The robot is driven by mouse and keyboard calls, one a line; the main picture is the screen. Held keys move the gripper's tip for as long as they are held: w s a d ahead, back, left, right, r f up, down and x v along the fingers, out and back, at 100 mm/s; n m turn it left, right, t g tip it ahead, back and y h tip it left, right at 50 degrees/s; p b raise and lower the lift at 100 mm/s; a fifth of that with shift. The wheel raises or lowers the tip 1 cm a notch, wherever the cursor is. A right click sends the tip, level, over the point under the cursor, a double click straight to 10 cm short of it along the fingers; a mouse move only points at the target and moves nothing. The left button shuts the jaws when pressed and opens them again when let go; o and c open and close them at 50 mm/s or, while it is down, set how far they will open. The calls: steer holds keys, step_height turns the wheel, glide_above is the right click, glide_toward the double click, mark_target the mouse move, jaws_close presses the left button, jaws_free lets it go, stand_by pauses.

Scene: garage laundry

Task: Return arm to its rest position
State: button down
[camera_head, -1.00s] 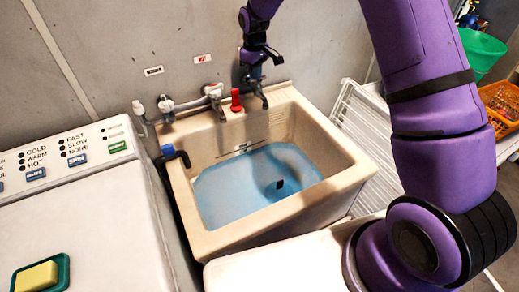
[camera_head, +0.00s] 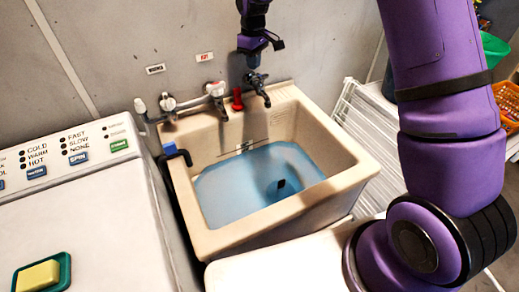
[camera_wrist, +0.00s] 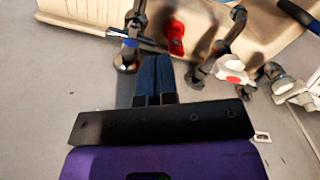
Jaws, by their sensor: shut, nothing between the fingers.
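My purple arm rises on the right of the head view and comes down to the wall above the sink. My gripper (camera_head: 254,61) hangs just above the right-hand tap (camera_head: 257,84) at the back of the sink. In the wrist view my gripper (camera_wrist: 155,65) has its two dark blue fingers side by side, shut and with nothing held. The tap (camera_wrist: 127,58) shows beside the fingertips there, apart or touching I cannot tell.
A beige sink (camera_head: 349,175) holds blue water, with a dark object in it. A red item (camera_head: 237,99) stands on its back rim, beside more taps (camera_head: 215,90). A washing machine (camera_head: 85,220) with yellow soap (camera_head: 38,276) is left. A white rack (camera_head: 365,135) stands right of the sink.

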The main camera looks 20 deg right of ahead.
steer(key=shift+d+r, duration=0.1)
steer(key=shift+r, duration=0.05)
stand_by(0.3)
steer(key=s+d+r+m+t, duration=0.1)
steer(key=s+d+r+m, duration=0.15)
steer(key=s+r, duration=0.7)
steer(key=s+d+r+m+t, duration=0.1)
steer(key=s+d+r, duration=0.3)
steer(key=s+r, duration=0.5)
steer(key=s+d+r+m+t, duration=0.1)
steer(key=s+d+r+m, duration=0.1)
steer(key=s, duration=1)
steer(key=s+d+r+m+t, duration=0.1)
steer(key=s+d+m+t, duration=0.1)
steer(key=s, duration=1)
steer(key=shift+s+d+r+m, duration=0.15)
steer(key=shift+d+r+m, duration=0.2)
